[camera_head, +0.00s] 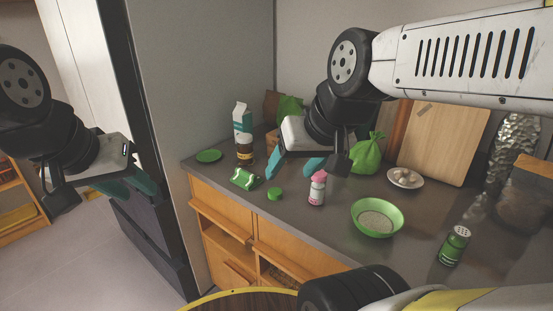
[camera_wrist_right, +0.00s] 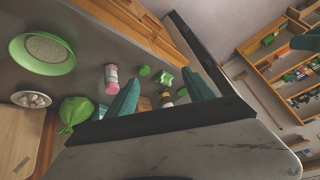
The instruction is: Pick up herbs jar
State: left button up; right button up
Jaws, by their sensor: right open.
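A green jar with a pale perforated lid (camera_head: 454,246), which looks like the herbs jar, stands on the dark counter at the right in the head view. It does not show in the right wrist view. My right gripper (camera_head: 297,166) is open and empty above the counter, well to the left of that jar. Its two teal fingers also show apart in the right wrist view (camera_wrist_right: 160,96). A pink-capped jar (camera_head: 317,188) stands near and below the right gripper. My left gripper (camera_head: 132,186) is off to the left, away from the counter; its finger gap is unclear.
A green bowl of grain (camera_head: 377,218) sits between the pink-capped jar and the green jar. Behind are a plate of pale round items (camera_head: 405,178), a green bag (camera_head: 367,155) and a cutting board (camera_head: 442,143). A carton (camera_head: 242,122) and a dark jar (camera_head: 245,153) stand left.

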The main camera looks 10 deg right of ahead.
aim_at(455, 243)
jog(key=z, duration=2.4)
jog(key=j+z, duration=0.1)
jog(key=z, duration=0.7)
jog(key=j+z, duration=0.15)
jog(key=z, duration=0.25)
jog(key=k+z, duration=0.1)
jog(key=z, duration=0.35)
jog(key=k+j, duration=0.7)
jog(key=j, duration=0.15)
